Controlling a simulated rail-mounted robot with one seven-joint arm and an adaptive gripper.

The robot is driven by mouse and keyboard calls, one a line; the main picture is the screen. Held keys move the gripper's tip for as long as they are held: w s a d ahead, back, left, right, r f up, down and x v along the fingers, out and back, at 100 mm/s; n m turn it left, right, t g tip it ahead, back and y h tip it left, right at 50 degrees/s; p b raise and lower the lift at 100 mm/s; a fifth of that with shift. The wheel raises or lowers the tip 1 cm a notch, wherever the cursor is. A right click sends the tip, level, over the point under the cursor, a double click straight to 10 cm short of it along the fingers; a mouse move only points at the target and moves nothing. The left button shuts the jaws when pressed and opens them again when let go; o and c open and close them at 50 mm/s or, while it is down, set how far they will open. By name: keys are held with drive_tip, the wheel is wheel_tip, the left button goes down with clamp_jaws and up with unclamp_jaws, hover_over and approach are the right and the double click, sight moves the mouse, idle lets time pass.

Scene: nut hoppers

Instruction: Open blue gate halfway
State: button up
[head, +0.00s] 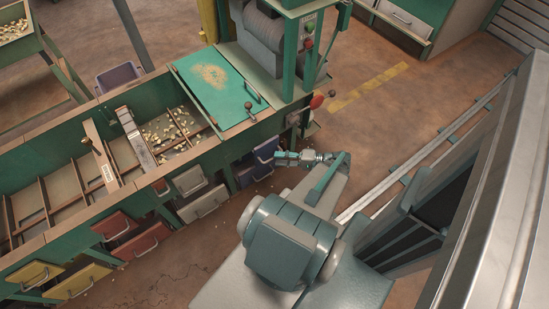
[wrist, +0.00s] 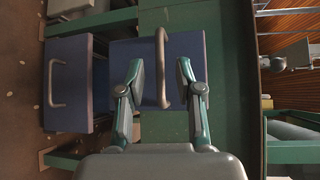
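The blue gate (wrist: 192,52) is a flat blue panel with a bar handle (wrist: 160,50) on the side of the green hopper bench. It also shows in the head view (head: 266,148), partly behind my arm. My gripper (wrist: 159,78) is open in front of it, one finger on each side of the handle, with gaps visible between the fingers and the bar. Whether the bar lies fully between the fingertips in depth is hard to tell. In the head view my gripper (head: 278,158) is at the gate's front.
A blue bin (wrist: 70,85) with its own handle is below the gate. White (head: 188,181), red (head: 141,242) and yellow (head: 36,274) fronts line the bench to the left. The floor in front has room.

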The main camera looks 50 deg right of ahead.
drive_tip(key=v, duration=0.8)
drive_tip(key=shift+s, duration=0.25)
